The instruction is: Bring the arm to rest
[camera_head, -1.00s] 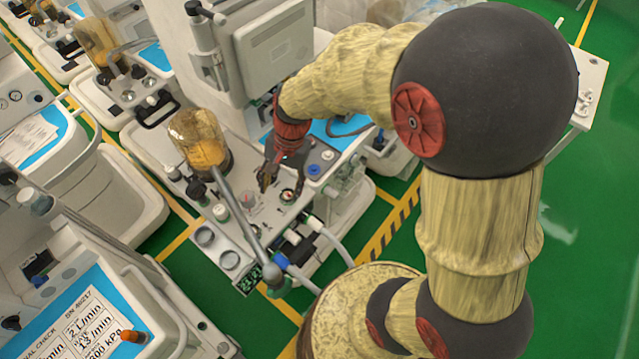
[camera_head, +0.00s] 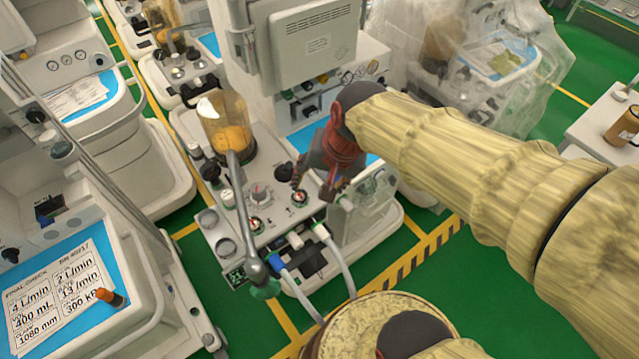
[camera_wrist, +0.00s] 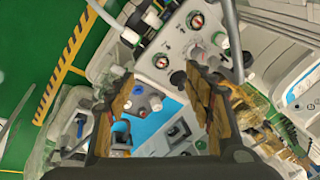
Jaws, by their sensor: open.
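My gripper (camera_head: 313,189) hangs from my arm over the right part of the middle anaesthesia cart (camera_head: 262,232), close to its control panel. In the wrist view, my gripper (camera_wrist: 164,90) has its two fingers spread wide with nothing between them. Beyond them show the panel's gauges and knobs, a blue knob (camera_wrist: 155,103) and a blue work surface (camera_wrist: 150,128). My arm reaches in from the right side of the head view. I cannot tell the exact gap between the fingertips and the panel.
An amber canister (camera_head: 226,125) and a grey tube (camera_head: 240,200) stand left of my gripper. A grey monitor (camera_head: 313,45) rises behind. A plastic-covered cart (camera_head: 485,60) and a white table (camera_head: 600,130) with a mug (camera_head: 622,124) are to the right. Green floor lies free at the lower right.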

